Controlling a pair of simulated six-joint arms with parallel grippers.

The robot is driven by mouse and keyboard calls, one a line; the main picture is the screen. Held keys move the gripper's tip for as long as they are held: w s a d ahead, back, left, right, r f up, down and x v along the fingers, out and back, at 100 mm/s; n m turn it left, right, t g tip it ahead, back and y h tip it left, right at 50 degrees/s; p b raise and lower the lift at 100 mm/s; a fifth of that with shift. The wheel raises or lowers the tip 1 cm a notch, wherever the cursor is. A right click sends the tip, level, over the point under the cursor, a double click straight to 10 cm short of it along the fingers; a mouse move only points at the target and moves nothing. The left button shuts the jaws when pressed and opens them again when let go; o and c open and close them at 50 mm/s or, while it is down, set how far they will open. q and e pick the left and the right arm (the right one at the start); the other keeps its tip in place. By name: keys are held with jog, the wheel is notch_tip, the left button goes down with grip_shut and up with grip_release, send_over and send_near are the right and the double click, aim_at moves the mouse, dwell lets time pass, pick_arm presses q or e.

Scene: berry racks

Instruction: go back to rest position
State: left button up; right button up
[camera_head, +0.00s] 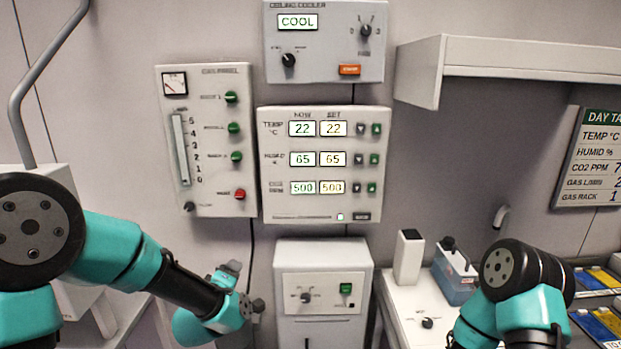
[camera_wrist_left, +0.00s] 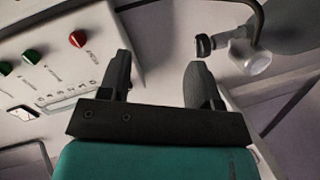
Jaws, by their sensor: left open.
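My left arm comes in from the left in the head view and bends down to a teal wrist (camera_head: 205,318) in front of the wall, left of the lower white box. I cannot make out its fingertips there. In the left wrist view my left gripper (camera_wrist_left: 160,70) is open, its two dark fingers apart with nothing between them. My right arm (camera_head: 515,295) is folded at the lower right of the head view. Its gripper is out of view.
The gas panel (camera_head: 207,150) hangs left of the climate panel (camera_head: 325,212), below the cooler panel (camera_head: 330,60). The lower white box (camera_head: 323,255) stands near my left wrist. A shelf (camera_head: 510,55) juts out at upper right. A blue container (camera_head: 455,278) sits near my right arm.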

pick_arm(q)
jog(key=s+f+m+g+h, duration=0.1)
jog(key=s+f+m+g, duration=0.15)
jog(key=f, duration=0.55)
jog(key=s+f+m+g, duration=0.2)
jog(key=s+f+g, duration=0.1)
jog(key=f, duration=0.5)
jog(key=s+f+m+g+h, duration=0.2)
jog(key=s+f+m+g, duration=0.4)
jog(key=s+f, duration=1.3)
jog(key=s+g, duration=0.2)
jog(key=g, duration=0.1)
jog(key=shift+a, duration=0.15)
jog(key=shift+f+m+g, duration=0.1)
jog(key=shift+m+g, duration=0.15)
